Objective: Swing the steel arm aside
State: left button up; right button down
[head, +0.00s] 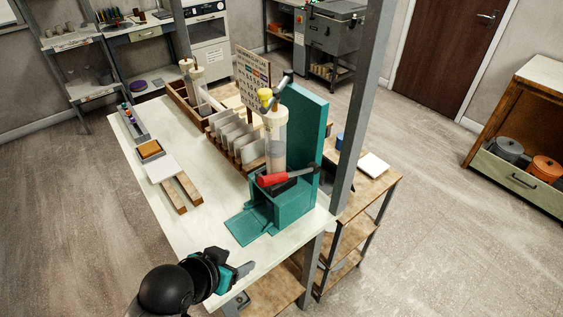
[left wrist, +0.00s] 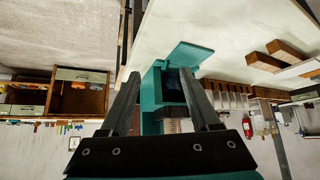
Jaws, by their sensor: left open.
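A teal upright machine (head: 307,135) stands at the near right corner of the white worktable, with a clear cylinder at its front. A short grey steel arm (head: 281,88) slants at its top beside a yellow part (head: 264,96). I cannot tell which of the two is the named arm. My left gripper (head: 247,268) is open and empty, apart from the machine, by the table's near edge. In the left wrist view, the teal machine (left wrist: 150,92) shows between its spread fingers (left wrist: 160,75). My right gripper is out of view.
A rack of grey plates (head: 235,138) stands behind the machine, left of it. A white block and wooden bars (head: 181,193) lie on the table's left side. A grey post (head: 357,95) rises close to the machine's right. The table's near left part is clear.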

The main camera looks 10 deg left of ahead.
pick_arm(q)
jog(key=w+a+r+t+h+p, duration=0.1)
jog(key=w+r+t, duration=0.45)
jog(key=r, duration=0.75)
jog(key=m+t+h+p, duration=0.1)
jog(key=t+h, duration=0.2)
jog(key=t, duration=0.1)
send_near(268, 90)
jog(key=shift+y, duration=0.4)
jog(key=p+x, duration=0.3)
jog(key=x, duration=0.9)
jog(key=shift+w+d+f, duration=0.1)
jog(key=shift+w, duration=0.2)
grip_shut()
